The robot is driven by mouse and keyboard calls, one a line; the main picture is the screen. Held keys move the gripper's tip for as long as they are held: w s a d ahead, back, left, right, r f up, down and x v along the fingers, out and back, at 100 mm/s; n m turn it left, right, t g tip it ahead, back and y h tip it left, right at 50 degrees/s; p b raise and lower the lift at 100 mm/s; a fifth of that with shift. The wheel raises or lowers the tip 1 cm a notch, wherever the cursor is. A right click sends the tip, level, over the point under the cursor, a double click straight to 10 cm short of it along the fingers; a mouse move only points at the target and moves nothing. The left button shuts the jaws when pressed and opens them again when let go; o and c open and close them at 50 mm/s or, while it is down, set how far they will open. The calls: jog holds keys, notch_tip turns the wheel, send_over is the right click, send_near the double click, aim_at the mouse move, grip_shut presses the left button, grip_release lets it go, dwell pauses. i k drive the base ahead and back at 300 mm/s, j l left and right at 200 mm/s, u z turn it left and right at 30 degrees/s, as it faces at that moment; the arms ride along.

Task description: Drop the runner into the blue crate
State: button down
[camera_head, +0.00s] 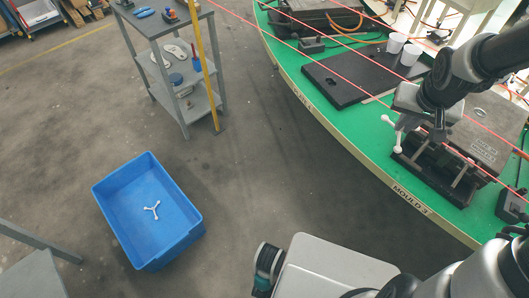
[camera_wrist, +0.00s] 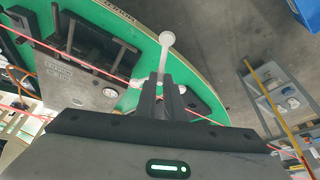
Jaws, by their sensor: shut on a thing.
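My gripper (camera_head: 408,122) is over the edge of the green carousel at the right of the head view. It is shut on a white runner (camera_head: 397,139), a thin branched piece with knobbed ends. In the wrist view the fingers (camera_wrist: 162,84) grip it, and one round end (camera_wrist: 167,38) sticks out past the fingertips. The blue crate (camera_head: 168,252) stands on the floor at the lower left, well away from my gripper. A similar white three-armed runner (camera_head: 152,209) lies inside it. A blue corner (camera_wrist: 308,12), likely the crate, shows at the top right of the wrist view.
The green carousel (camera_head: 345,143) carries a mould (camera_head: 488,130) below my gripper, a black plate (camera_head: 350,75) and white cups. Red lines cross above it. A grey shelf cart (camera_head: 168,30) and a yellow post (camera_head: 206,60) stand at the upper left. Floor between carousel and crate is clear.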

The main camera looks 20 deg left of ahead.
aim_at(155, 217)
jog(key=u, duration=1.55)
jog(key=i+j+u, duration=0.2)
jog(key=u, duration=0.3)
jog(key=i+u, duration=0.45)
jog(key=i, duration=0.5)
